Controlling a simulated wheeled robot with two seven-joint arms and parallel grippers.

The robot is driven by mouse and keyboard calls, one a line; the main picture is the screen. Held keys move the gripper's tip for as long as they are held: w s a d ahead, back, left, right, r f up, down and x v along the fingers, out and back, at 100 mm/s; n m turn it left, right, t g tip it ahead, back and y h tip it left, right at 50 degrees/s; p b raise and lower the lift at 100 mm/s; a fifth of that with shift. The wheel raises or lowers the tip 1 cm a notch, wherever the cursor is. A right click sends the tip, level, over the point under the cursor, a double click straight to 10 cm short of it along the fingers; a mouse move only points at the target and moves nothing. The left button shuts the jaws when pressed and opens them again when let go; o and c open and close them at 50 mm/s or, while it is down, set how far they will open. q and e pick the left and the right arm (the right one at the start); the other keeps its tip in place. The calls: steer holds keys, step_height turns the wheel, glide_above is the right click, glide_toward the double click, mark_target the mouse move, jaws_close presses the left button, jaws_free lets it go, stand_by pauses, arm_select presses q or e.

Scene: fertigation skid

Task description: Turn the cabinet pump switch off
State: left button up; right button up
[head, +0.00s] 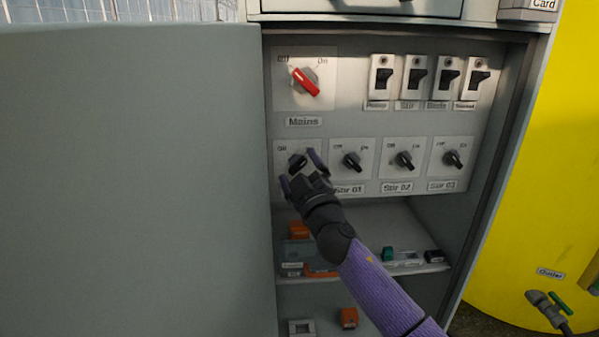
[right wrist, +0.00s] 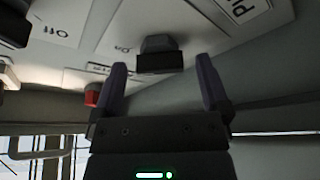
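The pump switch is a black rotary knob (head: 298,162) on a pale plate at the lower left of the cabinet panel. "Off" shows at its plate's upper left; the rest of the plate is partly hidden by my gripper. My right gripper (head: 302,174) is open in front of it, one finger to its lower left and one to its right. In the right wrist view the knob (right wrist: 160,54) sits just beyond and between the open fingertips (right wrist: 162,68), with a gap on each side. A label starting with "P" is partly visible there. My left gripper is not in view.
The red Mains knob (head: 306,82) is directly above. The Stir 01 knob (head: 352,162) is close on the right, with further Stir knobs beyond. Several black toggle switches (head: 417,80) line the upper right. The grey cabinet door (head: 135,180) stands close on the left.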

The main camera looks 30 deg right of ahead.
steer(key=c, duration=1.2)
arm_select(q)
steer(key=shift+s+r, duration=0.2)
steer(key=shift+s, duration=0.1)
